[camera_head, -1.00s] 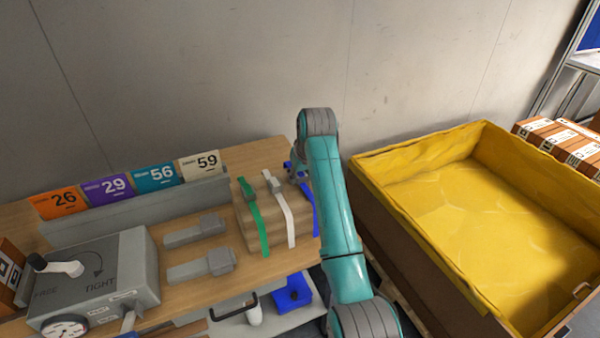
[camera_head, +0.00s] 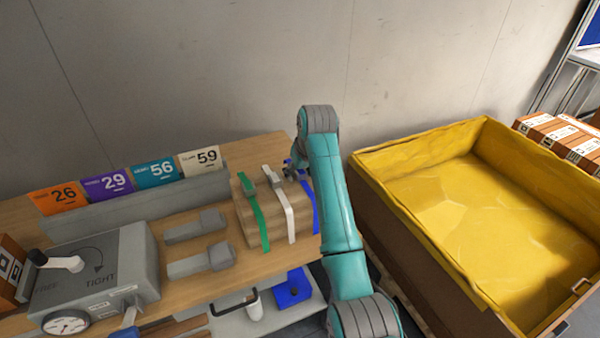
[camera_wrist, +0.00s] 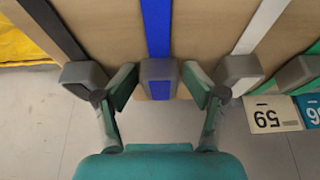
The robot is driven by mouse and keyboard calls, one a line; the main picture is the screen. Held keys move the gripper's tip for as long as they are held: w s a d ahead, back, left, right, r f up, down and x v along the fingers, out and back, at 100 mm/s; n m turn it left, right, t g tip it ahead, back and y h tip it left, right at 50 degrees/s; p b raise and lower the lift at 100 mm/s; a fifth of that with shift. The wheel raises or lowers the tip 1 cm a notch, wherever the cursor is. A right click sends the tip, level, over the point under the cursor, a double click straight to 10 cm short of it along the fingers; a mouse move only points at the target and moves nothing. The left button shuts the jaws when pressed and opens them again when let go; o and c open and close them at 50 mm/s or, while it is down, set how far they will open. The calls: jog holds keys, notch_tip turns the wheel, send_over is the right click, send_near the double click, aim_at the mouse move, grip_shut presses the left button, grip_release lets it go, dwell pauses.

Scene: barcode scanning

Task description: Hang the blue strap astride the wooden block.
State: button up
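The wooden block (camera_head: 266,213) lies on the workbench with straps across its top. The blue strap (camera_head: 315,205) lies over the block, to the right of the white strap (camera_head: 289,215), with one end hanging down the near face. In the wrist view the blue strap (camera_wrist: 157,28) runs straight across the wood (camera_wrist: 115,30) to its grey buckle (camera_wrist: 160,70) near the block's edge. In the head view my arm hides part of the strap and block.
A green strap (camera_head: 259,225) lies left of the white one. A dark strap (camera_wrist: 52,28) shows beyond the blue one in the wrist view. Number cards stand behind grey buckles (camera_head: 200,262) and a tensioner box (camera_head: 95,280). A yellow-lined crate (camera_head: 470,220) is at the right.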

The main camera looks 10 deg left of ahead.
jog(key=v, duration=1.1)
jog(key=shift+r, duration=0.3)
jog(key=shift+s+d, duration=0.1)
jog(key=shift+s, duration=0.05)
